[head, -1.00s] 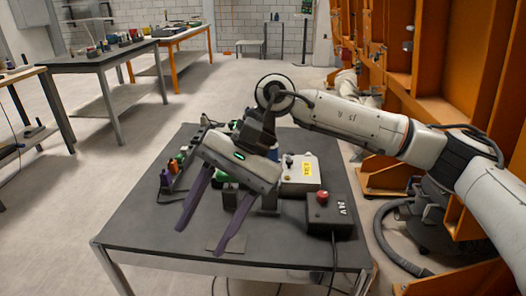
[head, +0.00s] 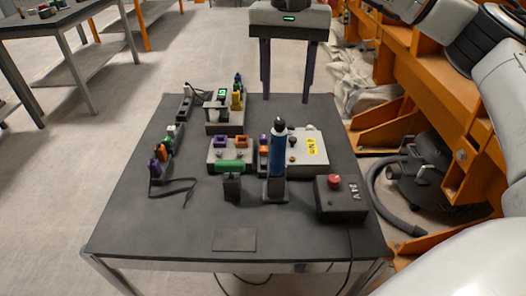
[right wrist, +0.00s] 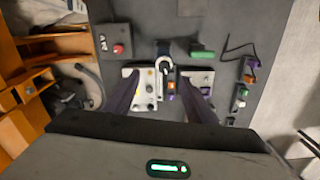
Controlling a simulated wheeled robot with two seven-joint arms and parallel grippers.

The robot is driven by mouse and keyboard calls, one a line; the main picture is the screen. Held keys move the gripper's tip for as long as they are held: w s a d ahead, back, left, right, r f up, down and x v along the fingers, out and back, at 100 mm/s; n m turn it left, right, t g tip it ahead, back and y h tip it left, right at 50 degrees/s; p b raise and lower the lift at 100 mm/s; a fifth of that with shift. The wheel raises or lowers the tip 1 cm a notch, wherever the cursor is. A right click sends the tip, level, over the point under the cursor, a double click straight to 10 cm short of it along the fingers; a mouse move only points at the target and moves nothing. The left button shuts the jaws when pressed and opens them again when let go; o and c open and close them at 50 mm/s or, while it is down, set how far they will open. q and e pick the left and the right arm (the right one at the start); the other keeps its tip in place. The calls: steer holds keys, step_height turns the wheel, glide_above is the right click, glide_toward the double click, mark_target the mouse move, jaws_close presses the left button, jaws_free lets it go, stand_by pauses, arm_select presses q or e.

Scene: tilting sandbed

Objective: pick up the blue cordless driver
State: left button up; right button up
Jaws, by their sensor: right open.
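The blue cordless driver (head: 278,153) stands upright in a dark holder (head: 275,190) near the middle of the grey table. In the right wrist view the driver (right wrist: 164,52) is seen from above, with its dark and white top toward the camera. My right gripper (head: 286,97) is open and empty, pointing down beyond the driver at the table's far edge. Its two purple fingers (right wrist: 160,78) lie apart in the wrist view, with the driver showing just past the gap between their tips. My left gripper is in neither view.
A box with a red button (head: 334,182) sits right of the driver, and a pale box with a yellow label (head: 313,147) behind it. A green-topped item (head: 231,168) stands close on the left. Several small tools line the left side. The table's front (head: 170,225) is mostly clear.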

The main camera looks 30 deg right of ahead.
steer(key=b, duration=0.5)
glide_toward(278, 150)
steer(key=shift+w+d+f, duration=0.65)
steer(key=shift+w+d, duration=0.1)
steer(key=shift+d, duration=0.2)
step_height(278, 150, down, 5)
steer(key=shift+f+b, duration=0.1)
steer(key=shift+b, duration=0.5)
steer(key=shift+a+f, duration=0.2)
steer(key=shift+f, duration=1.25)
steer(key=shift+a+f, duration=0.15)
steer(key=shift+f, duration=1.25)
steer(key=shift+r, duration=0.1)
steer(key=c, duration=1.2)
